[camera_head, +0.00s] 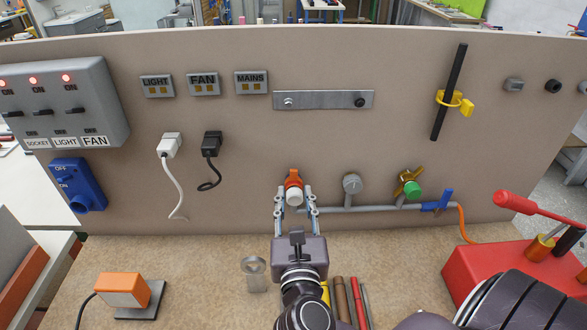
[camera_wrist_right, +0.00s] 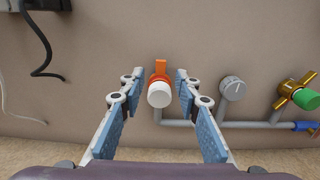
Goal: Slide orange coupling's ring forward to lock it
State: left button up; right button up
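An orange fitting with a white round front end (camera_head: 293,182), which looks like the coupling, sits on the beige wall panel at the left end of a grey pipe. My right gripper (camera_head: 294,194) is open, with one finger on each side of it. In the right wrist view the orange and white fitting (camera_wrist_right: 159,92) lies between the open fingers of my right gripper (camera_wrist_right: 159,80), with small gaps visible at both sides. I cannot tell which part is the sliding ring. My left gripper is not in view.
A grey round knob (camera_head: 352,184) and a brass valve with a green end (camera_head: 411,187) are to the right along the grey pipe (camera_head: 385,208). A red box with a red lever (camera_head: 495,272) stands at the right. A black plug (camera_head: 211,142) hangs at left.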

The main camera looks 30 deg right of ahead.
aim_at(294, 174)
jog(key=p+x, duration=0.1)
jog(key=x, duration=0.4)
jog(key=shift+d+r+p, duration=0.1)
jog(key=shift+r+p, duration=0.1)
jog(key=shift+p, duration=0.15)
jog(key=shift+w+d+f, duration=0.1)
jog(key=shift+w+d, duration=0.1)
jog(key=shift+w, duration=0.1)
jog(key=shift+w+d, duration=0.1)
jog(key=shift+w, duration=0.05)
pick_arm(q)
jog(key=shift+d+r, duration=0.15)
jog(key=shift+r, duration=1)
pick_arm(e)
grip_shut()
